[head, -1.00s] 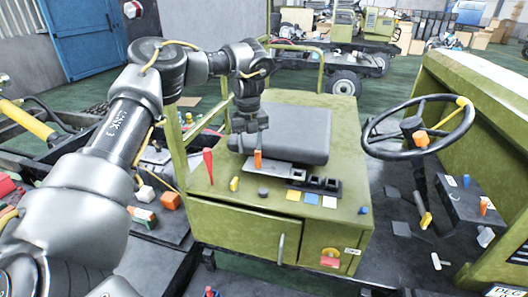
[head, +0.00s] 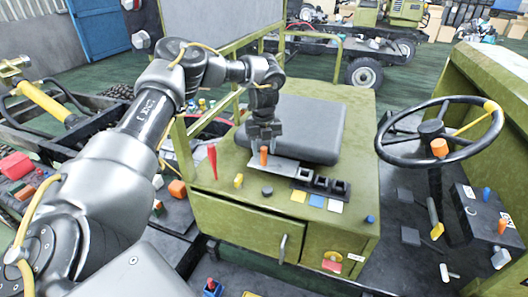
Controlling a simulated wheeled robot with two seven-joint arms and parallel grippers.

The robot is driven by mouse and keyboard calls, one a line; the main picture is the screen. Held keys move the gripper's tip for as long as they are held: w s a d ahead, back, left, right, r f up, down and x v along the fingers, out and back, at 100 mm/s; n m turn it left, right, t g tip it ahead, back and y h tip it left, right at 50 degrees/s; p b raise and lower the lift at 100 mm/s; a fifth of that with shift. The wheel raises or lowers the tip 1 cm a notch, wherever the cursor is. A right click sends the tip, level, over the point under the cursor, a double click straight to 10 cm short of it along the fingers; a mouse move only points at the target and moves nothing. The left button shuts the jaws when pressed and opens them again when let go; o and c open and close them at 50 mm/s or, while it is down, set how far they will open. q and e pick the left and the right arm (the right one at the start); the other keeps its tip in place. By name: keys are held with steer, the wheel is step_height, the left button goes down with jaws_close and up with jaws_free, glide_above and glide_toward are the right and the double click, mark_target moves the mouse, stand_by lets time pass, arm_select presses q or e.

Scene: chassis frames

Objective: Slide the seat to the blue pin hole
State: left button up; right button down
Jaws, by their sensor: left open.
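The dark grey seat (head: 297,130) lies on top of the green box (head: 345,140). In front of it is a grey slide plate (head: 272,167) with an upright orange pin (head: 263,157). To the right of the plate are several dark square pin holes (head: 321,183). Contact cannot be told. My right gripper is not in view.
A red lever (head: 212,161), a yellow knob (head: 239,180) and a dark round knob (head: 267,191) stand on the box top near my left gripper. The steering wheel (head: 440,133) is to the right.

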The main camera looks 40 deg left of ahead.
mark_target(264, 155)
arm_select(q)
steer(key=shift+d+f+p, duration=0.1)
steer(key=shift+f+p, duration=0.35)
steer(key=shift+f, duration=1.15)
jaws_close()
